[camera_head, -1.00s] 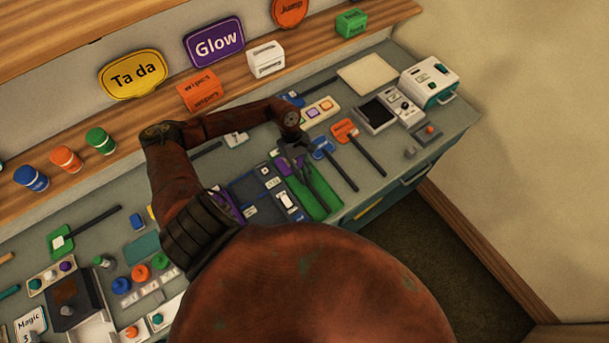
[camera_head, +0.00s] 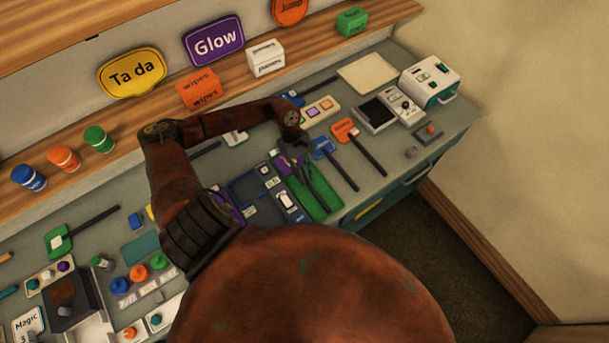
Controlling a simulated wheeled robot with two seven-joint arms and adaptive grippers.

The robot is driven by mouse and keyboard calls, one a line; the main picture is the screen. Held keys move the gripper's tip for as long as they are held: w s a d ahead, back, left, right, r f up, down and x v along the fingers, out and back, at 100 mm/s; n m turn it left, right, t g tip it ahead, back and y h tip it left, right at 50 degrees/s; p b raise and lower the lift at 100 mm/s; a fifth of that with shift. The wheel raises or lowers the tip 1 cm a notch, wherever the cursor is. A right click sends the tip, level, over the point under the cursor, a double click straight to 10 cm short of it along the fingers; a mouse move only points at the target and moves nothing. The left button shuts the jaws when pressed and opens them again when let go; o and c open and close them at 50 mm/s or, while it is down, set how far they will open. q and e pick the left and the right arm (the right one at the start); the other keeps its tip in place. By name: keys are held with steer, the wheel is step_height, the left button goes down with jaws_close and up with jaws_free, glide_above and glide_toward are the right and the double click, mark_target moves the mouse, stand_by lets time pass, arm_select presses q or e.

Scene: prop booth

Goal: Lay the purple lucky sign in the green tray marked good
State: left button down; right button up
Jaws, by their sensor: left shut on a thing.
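The purple sign (camera_head: 284,167) shows as a small purple patch at the far end of the green tray (camera_head: 323,203), partly hidden by my left gripper. A dark stick, apparently its handle, runs toward the near end of the tray. My left gripper (camera_head: 298,160) points down over the far part of the tray and is shut on the sign. I cannot tell whether the sign touches the tray floor. Any wording on the tray is not readable. My right gripper is not in view.
A blue sign (camera_head: 323,148) and an orange sign (camera_head: 345,129) lie right of the tray. A dark blue tray (camera_head: 262,206) adjoins it on the left. A white device (camera_head: 430,79) stands at the right end. The counter edge lies close below the green tray.

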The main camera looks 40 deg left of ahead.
arm_select(q)
steer(key=c, duration=1.9)
jaws_free()
steer(key=shift+o, duration=0.8)
steer(key=shift+r+p, duration=1.6)
steer(key=shift+r, duration=2.45)
